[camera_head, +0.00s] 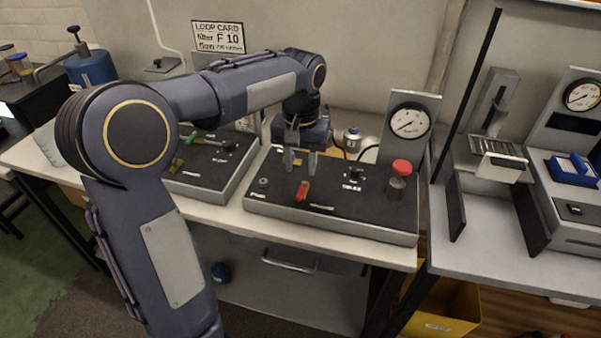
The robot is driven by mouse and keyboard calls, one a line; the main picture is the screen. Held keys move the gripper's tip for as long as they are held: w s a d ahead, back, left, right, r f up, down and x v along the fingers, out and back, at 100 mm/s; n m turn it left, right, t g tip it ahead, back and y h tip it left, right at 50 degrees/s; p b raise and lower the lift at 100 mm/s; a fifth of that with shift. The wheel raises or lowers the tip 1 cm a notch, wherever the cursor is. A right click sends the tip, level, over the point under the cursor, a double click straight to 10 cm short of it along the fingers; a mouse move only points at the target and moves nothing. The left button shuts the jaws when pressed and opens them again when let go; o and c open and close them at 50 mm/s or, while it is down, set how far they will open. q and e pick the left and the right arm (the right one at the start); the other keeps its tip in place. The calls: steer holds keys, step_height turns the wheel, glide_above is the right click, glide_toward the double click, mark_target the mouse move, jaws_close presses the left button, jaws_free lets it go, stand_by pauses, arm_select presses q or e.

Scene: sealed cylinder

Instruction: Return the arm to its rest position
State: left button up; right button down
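My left arm (170,245) rises from the bottom left, bends at a large elbow and reaches across to the bench. My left gripper (299,168) points down over the black-topped control panel (334,206). Its two fingers are apart with nothing visible between them. A red lever (302,190) on the panel stands just below the fingertips; a gap seems to separate them, though contact is hard to judge. My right gripper is not in view.
The panel carries a red-capped cylinder (399,180) and a pressure gauge (409,121). A second panel with a green handle (188,138) lies left, partly behind my arm. A dark upright post (468,95) and another gauge station (573,150) stand right. A yellow bin (440,310) sits below.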

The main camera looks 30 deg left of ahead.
arm_select(q)
steer(key=shift+s+r, duration=0.1)
steer(key=shift+r, duration=0.15)
stand_by(0.3)
steer(key=s+d+f+t+h, duration=0.2)
steer(key=s+d, duration=0.1)
steer(key=s, duration=0.8)
steer(key=s+d+f+m+t+h, duration=0.1)
steer(key=s+d+f+t, duration=0.1)
steer(key=s, duration=0.9)
steer(key=shift+d+f+t+h, duration=0.2)
steer(key=shift+d+t+h, duration=0.2)
steer(key=shift+d+t, duration=0.4)
